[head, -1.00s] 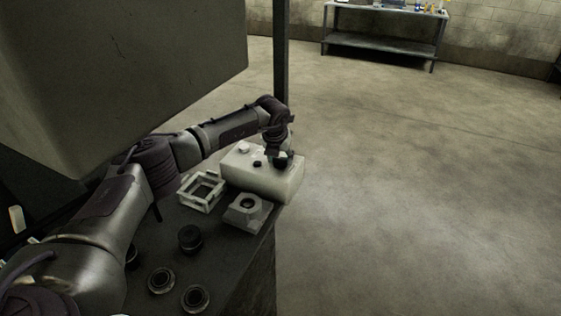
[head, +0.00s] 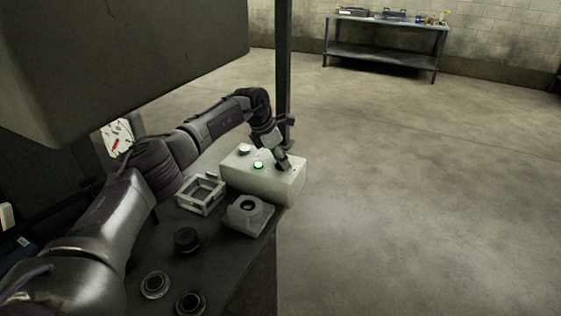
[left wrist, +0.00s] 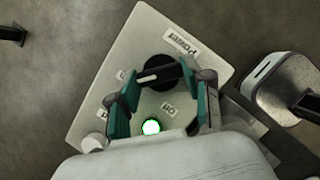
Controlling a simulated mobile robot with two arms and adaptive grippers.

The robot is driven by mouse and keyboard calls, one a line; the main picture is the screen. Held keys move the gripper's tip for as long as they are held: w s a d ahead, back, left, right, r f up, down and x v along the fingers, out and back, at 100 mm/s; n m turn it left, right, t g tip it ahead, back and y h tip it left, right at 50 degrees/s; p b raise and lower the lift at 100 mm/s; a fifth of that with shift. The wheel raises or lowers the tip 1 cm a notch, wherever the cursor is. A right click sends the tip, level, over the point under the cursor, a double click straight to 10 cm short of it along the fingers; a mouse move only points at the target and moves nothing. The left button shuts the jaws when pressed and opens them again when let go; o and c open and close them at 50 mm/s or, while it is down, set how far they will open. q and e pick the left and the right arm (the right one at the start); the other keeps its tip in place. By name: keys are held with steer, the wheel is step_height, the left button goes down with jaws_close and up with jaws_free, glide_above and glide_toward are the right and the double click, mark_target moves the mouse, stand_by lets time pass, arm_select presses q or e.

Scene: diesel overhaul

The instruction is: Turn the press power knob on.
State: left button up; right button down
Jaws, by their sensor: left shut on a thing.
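The pale control box (head: 272,184) stands on the bench end. Its black power knob (left wrist: 158,70) has a white pointer bar and shows under the label "Power" (left wrist: 181,42) in the left wrist view. An "Off" label (left wrist: 168,108) sits below the knob; another label at its left is partly hidden by a finger. My left gripper (head: 283,164) reaches down onto the box. In the wrist view its teal-padded fingers (left wrist: 160,78) are shut on the knob from both sides. A green lamp (head: 258,166) on the box is lit. My right gripper is not in view.
A white frame (head: 201,194) and a grey block with a round bore (head: 249,209) stand close to the box. Several dark round parts, one a black cylinder (head: 187,240), lie nearer on the bench. A dark post (head: 284,70) rises behind. Floor at the right is clear.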

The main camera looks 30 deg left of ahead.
arm_select(q)
steer(key=shift+w+a+r+m, duration=0.1)
steer(key=shift+m, duration=0.6)
steer(key=o, duration=1.2)
steer(key=shift+c, duration=0.2)
steer(key=v, duration=1.2)
steer(key=shift+w, duration=0.2)
steer(key=shift+a, duration=0.15)
